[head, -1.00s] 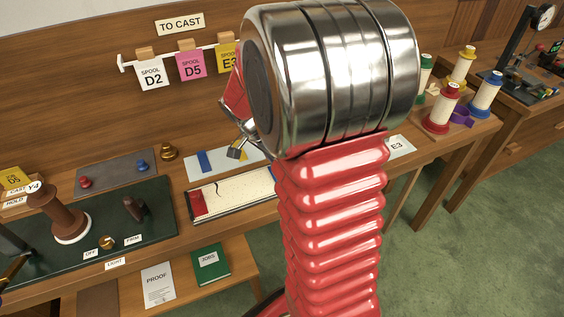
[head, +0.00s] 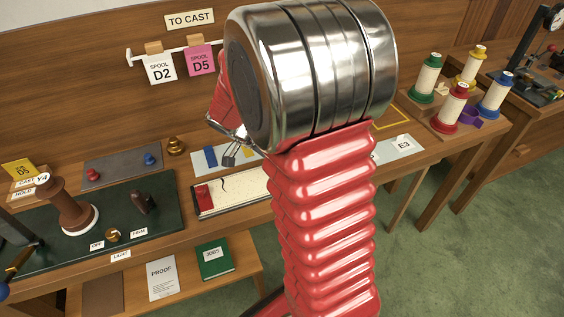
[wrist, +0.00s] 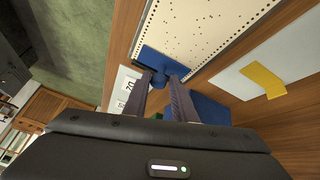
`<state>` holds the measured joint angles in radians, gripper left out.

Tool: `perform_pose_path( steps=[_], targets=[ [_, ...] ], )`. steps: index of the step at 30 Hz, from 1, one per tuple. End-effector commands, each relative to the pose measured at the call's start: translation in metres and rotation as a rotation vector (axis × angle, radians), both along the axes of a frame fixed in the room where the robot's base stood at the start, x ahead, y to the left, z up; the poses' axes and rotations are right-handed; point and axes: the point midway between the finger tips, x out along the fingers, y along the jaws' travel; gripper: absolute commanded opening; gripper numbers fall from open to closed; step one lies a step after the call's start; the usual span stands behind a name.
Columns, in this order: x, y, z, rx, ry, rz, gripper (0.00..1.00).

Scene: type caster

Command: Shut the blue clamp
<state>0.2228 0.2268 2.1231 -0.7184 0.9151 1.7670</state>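The blue clamp (wrist: 166,63) lies across the end of a pale punched strip (wrist: 200,25) in the wrist view, with a small blue knob on its near side. My gripper (wrist: 160,80) has its two dark fingers apart, their tips at this knob. I cannot tell whether they touch it. In the head view my gripper (head: 230,156) shows small beyond the strip bed, left of my red arm. A red clamp (head: 203,195) sits on the strip's left end. The strip's right end and the blue clamp are hidden behind my arm there.
A blue block (head: 210,156) lies on a grey mat behind the strip. It may be the blue shape partly hidden by my gripper in the wrist view. A yellow piece (wrist: 263,80) is on the mat. Coloured spools (head: 449,108) stand at right. A green plate (head: 165,190) is at left.

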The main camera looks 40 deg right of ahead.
Motion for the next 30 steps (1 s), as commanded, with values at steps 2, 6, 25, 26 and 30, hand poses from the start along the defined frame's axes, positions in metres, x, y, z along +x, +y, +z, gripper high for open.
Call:
perform_pose_path(
  steps=[2,6,25,26,30],
  targets=[
    [0.001,0.001,0.0,0.0,-0.003,0.002,0.27],
    [0.0,0.0,0.0,0.0,0.0,0.0,0.36],
    [0.004,0.019,0.031,-0.001,0.0,0.0,0.36],
    [0.004,0.021,0.036,-0.001,-0.001,0.001,0.36],
    [0.007,0.034,0.057,-0.001,0.0,0.001,0.36]
  ],
)
